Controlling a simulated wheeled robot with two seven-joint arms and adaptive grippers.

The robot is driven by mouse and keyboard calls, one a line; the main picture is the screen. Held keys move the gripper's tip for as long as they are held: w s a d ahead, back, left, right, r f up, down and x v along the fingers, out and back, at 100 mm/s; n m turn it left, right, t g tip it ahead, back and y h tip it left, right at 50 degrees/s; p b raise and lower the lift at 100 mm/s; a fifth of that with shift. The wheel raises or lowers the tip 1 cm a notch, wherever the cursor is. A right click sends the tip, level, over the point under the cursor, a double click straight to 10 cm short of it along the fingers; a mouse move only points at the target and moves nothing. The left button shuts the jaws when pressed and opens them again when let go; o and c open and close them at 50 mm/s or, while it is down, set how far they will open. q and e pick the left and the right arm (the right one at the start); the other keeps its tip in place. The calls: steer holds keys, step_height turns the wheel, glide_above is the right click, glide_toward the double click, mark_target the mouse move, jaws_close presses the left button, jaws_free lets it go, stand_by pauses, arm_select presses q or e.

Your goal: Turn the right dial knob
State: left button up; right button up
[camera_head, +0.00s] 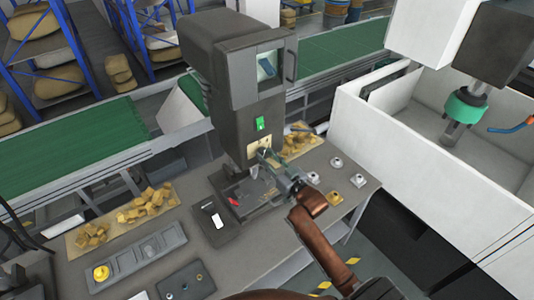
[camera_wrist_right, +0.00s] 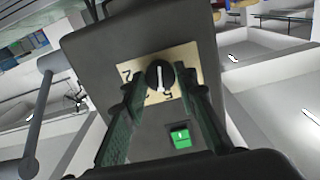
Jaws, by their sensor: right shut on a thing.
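The dial knob (camera_wrist_right: 160,76) is black with a white pointer line and sits on a brass plate (camera_wrist_right: 126,72) with dark numerals in the right wrist view. The pointer runs nearly upright in that view. My right gripper (camera_wrist_right: 165,82) has its two dark green fingers on either side of the knob and is shut on it. In the head view my right gripper (camera_head: 267,158) reaches the brass plate (camera_head: 255,143) on the dark grey machine (camera_head: 228,105) and mostly hides the knob.
A green switch (camera_head: 261,123) sits close to the plate and also shows in the wrist view (camera_wrist_right: 181,138). Brass pieces (camera_head: 150,203), a grey tray (camera_head: 137,257) and small metal parts (camera_head: 336,163) lie on the grey table (camera_head: 275,237). A white tank (camera_head: 380,125) stands at right.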

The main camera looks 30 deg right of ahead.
steer(key=m+p, duration=0.3)
steer(key=m, duration=0.1)
steer(key=shift+r+p, duration=0.2)
steer(key=shift+p, duration=0.2)
steer(key=shift+f+m+p, duration=0.15)
steer(key=shift+m+p, duration=0.75)
steer(key=shift+m, duration=0.3)
steer(key=o, duration=1.1)
steer(key=shift+o, duration=0.2)
steer(key=shift+s+f, duration=0.1)
steer(key=shift+s, duration=0.25)
steer(key=s, duration=1.1)
steer(key=shift+s+d, duration=0.15)
steer(key=shift+d, duration=0.3)
